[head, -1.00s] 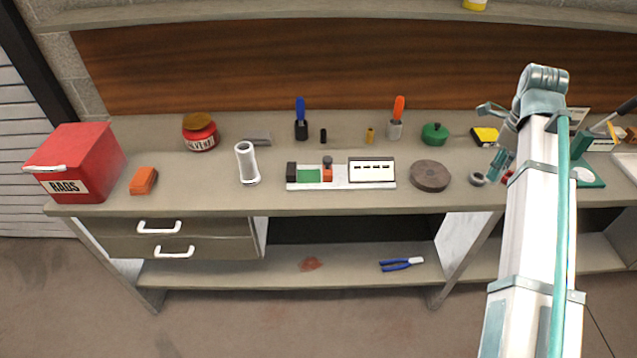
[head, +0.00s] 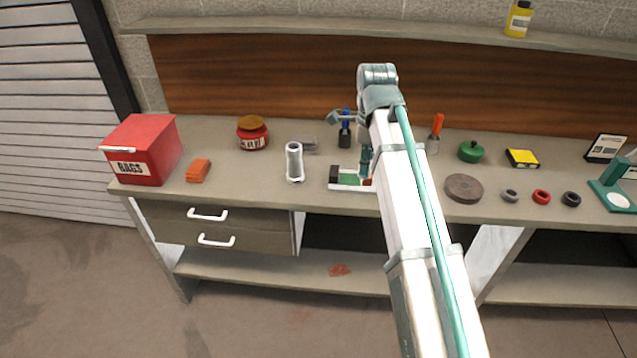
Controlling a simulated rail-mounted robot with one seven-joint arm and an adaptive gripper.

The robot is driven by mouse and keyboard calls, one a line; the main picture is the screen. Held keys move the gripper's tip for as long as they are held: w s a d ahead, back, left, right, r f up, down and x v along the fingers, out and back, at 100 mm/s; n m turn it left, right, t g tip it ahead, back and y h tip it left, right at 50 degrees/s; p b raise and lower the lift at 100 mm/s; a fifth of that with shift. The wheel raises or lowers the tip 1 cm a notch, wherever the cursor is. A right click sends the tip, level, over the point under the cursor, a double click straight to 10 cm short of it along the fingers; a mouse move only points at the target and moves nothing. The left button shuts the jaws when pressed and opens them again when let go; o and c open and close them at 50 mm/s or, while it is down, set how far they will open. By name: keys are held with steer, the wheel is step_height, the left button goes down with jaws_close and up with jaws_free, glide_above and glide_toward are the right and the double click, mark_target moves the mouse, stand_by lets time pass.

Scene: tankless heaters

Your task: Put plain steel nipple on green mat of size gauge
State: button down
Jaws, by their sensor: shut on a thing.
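The size gauge (head: 348,188) lies on the bench as a white base with a black block at its left end. Its green mat (head: 349,178) shows just right of that block. My arm hides the right part of the gauge. Whether the held thing touches the gauge cannot be told.
A pale upright cylinder (head: 294,162) stands left of the gauge. Right of my arm are a brown disc (head: 464,188), an orange-handled tool (head: 436,133) and grey, red and black rings (head: 541,197). Bench between cylinder and gauge is clear.

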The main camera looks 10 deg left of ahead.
steer(key=shift+w, duration=0.1)
steer(key=shift+n, duration=0.3)
steer(key=w+a+f+p, duration=0.1)
steer(key=w+f, duration=0.1)
steer(key=w, duration=0.2)
steer(key=w+a+f+p, duration=0.1)
steer(key=w+f, duration=0.2)
steer(key=w+a+f+p, duration=0.1)
steer(key=w+a+f, duration=0.1)
steer(key=w+f, duration=0.1)
steer(key=shift+w, duration=0.85)
steer(key=shift+w+a+f+p, duration=0.1)
steer(key=shift+w+f+p, duration=0.3)
steer(key=shift+f, duration=0.25)
steer(key=shift+w+a+f+p, duration=0.1)
steer(key=shift+f+p, duration=0.1)
steer(key=shift+f, duration=0.75)
steer(key=shift+w+f+p, duration=0.1)
steer(key=shift+f+p, duration=0.05)
steer(key=shift+f, duration=0.75)
steer(key=shift+f, duration=0.1)
steer(key=c, duration=0.8)
jaws_free()
